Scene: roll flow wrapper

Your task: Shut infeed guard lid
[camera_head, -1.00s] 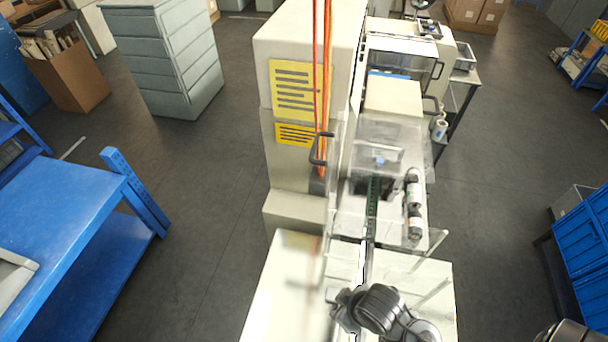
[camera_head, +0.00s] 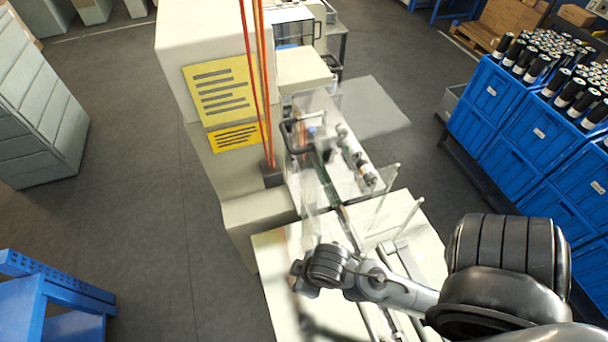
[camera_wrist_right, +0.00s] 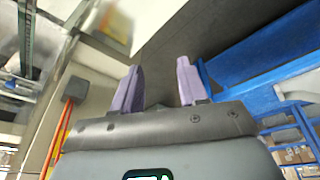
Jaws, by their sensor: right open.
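The infeed guard lid is a clear panel (camera_head: 307,185) that seems to stand raised along the left side of the infeed conveyor (camera_head: 328,185). Its dark handle (camera_head: 296,133) is near the top, beside the tall cream cabinet. My right arm comes in from the lower right in the head view, with its wrist low over the cream bed, short of the handle; its fingers are hard to make out there. In the right wrist view, my right gripper (camera_wrist_right: 160,88) has two purple fingers spread apart with nothing between them. The lid cannot be made out there. My left gripper is not in view.
The cream cabinet (camera_head: 205,80) with yellow labels and red-orange cables stands left of the lid. Rolls (camera_head: 357,158) lie beside the conveyor. Clear guard panels (camera_head: 385,205) stand nearer on the right. Blue crates (camera_head: 545,125) fill the right side.

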